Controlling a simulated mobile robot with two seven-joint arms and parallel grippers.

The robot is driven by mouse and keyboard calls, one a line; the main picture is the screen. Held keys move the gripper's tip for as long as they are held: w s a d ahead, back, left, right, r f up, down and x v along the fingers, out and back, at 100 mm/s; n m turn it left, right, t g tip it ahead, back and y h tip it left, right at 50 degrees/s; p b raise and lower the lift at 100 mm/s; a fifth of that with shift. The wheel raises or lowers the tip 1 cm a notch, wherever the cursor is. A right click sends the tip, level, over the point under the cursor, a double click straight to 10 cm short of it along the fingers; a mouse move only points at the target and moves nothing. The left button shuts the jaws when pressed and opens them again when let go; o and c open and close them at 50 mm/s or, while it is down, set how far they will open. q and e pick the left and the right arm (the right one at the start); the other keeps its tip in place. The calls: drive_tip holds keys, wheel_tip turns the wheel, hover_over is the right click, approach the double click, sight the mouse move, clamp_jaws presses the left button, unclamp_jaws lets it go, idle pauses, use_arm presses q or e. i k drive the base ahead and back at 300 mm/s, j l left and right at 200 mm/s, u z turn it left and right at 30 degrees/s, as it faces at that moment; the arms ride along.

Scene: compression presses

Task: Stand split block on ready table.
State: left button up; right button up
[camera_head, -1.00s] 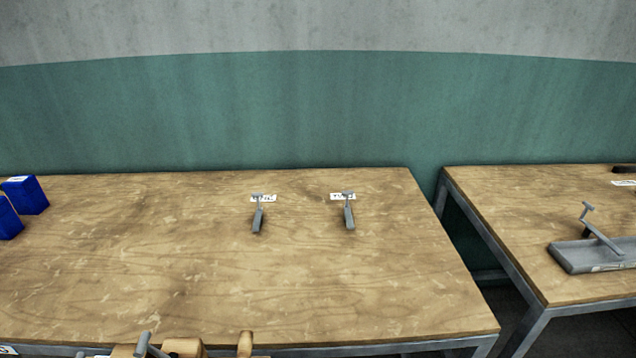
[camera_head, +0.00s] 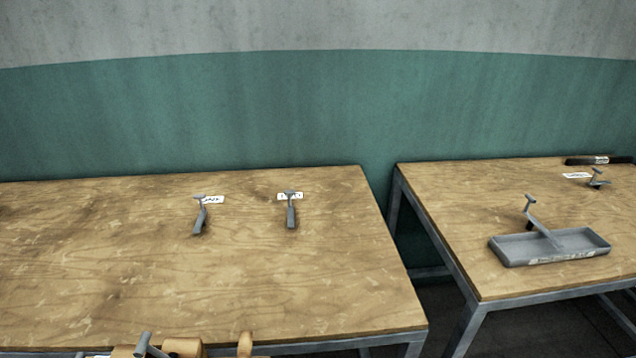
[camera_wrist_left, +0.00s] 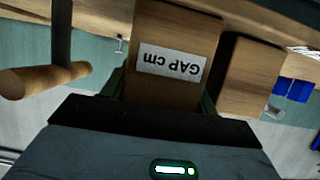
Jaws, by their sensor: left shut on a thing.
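My left gripper (camera_wrist_left: 157,108) is shut on the split block, a wooden block (camera_wrist_left: 178,28) with a white "GAP cm" label that appears upside down in the left wrist view. A second wooden piece (camera_wrist_left: 250,75) is beside it, and a round wooden bar (camera_wrist_left: 45,84) on a grey rod is at left. In the head view the block's wooden parts (camera_head: 183,347) show at the bottom edge, in front of the near table edge; most of it is cut off. I cannot tell which table is the ready table. My right gripper is not in view.
The left table (camera_head: 120,270) holds two grey levers (camera_head: 200,215) (camera_head: 291,211) beside white labels; its front is clear. Across a gap, the right table (camera_head: 450,215) holds a grey tray (camera_head: 505,256) with a lever. Blue boxes (camera_wrist_left: 296,90) show in the left wrist view.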

sight(572, 205)
drive_tip(key=l+z, duration=0.1)
drive_tip(key=l, duration=1.15)
drive_tip(key=i+l+z, duration=0.15)
drive_tip(key=l, duration=1.15)
drive_tip(key=l+z, duration=0.15)
drive_tip(key=l, duration=1.15)
drive_tip(key=i+l, duration=0.1)
drive_tip(key=l, duration=0.5)
drive_tip(key=z, duration=0.05)
